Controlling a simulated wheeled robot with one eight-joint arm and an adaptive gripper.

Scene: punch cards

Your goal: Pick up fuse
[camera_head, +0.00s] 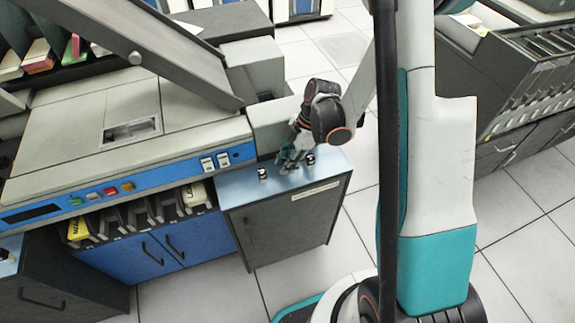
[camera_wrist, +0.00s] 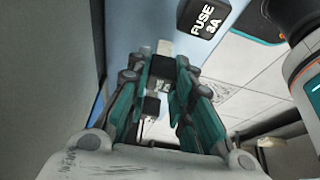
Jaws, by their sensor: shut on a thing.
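My gripper (camera_head: 285,163) points down at the light blue top of a small cabinet. In the wrist view, my gripper (camera_wrist: 168,62) has its teal-padded fingers closed around a small fuse with a dark body (camera_wrist: 162,67) and a pale end. The fingers hide much of it. Whether it touches the cabinet top I cannot tell. Another fuse, black and marked "FUSE 3A" (camera_wrist: 204,22), is just right of the fingertips in the wrist view. In the head view, one fuse (camera_head: 263,174) stands left of my gripper and another (camera_head: 310,158) stands close on its right.
The small grey cabinet (camera_head: 285,222) stands against a large card machine (camera_head: 130,180) with a blue button strip. A slanted grey panel (camera_head: 150,50) rises above the machine, left of my arm. Grey card racks (camera_head: 530,70) stand at the right. Tiled floor (camera_head: 200,285) is open in front.

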